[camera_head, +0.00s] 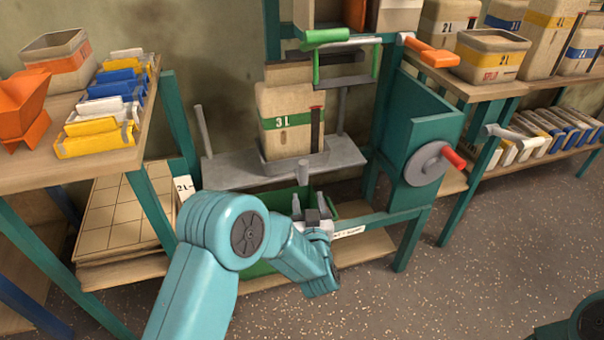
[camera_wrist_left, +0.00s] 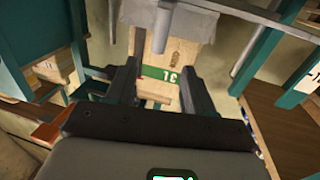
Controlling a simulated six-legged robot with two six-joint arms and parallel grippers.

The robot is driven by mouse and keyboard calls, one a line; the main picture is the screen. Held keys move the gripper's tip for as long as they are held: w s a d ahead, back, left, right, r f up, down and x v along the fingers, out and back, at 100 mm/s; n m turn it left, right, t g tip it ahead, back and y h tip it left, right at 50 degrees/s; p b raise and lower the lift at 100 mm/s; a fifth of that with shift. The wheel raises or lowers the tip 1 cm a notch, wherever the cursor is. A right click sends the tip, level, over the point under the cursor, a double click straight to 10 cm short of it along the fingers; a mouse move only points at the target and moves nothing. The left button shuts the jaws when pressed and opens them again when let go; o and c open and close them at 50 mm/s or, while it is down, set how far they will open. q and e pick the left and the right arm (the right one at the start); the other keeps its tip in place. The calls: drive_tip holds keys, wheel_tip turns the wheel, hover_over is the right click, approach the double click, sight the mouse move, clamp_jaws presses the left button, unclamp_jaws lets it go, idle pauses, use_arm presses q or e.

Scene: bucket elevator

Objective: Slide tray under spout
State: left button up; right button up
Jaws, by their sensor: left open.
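A green tray (camera_head: 258,269) sits low in the teal frame, beneath the grey platform (camera_head: 232,170). Much of it is hidden behind my left arm. My left gripper (camera_head: 308,203) is open, in front of the platform and over the tray's area; I cannot tell whether it touches the tray. I cannot single out the spout. My right gripper is not in view.
The 3 L container (camera_head: 288,120) stands on the platform. A teal housing with a grey crank wheel (camera_head: 430,164) is at the right. A shelf (camera_head: 100,160) with an orange funnel (camera_head: 22,108) and small bins is at the left.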

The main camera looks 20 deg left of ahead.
sight(304, 173)
use_arm(q)
drive_tip(key=b+x, duration=0.3)
drive_tip(key=x, duration=0.9)
drive_tip(key=shift+w+f, duration=0.15)
drive_tip(key=shift+w+a, duration=0.2)
drive_tip(key=shift+w, duration=0.2)
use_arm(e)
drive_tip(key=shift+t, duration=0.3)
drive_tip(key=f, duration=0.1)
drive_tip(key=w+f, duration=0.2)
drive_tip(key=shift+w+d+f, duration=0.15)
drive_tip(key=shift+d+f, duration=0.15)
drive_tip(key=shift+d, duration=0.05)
use_arm(q)
drive_tip(key=shift+c, duration=0.4)
clamp_jaws()
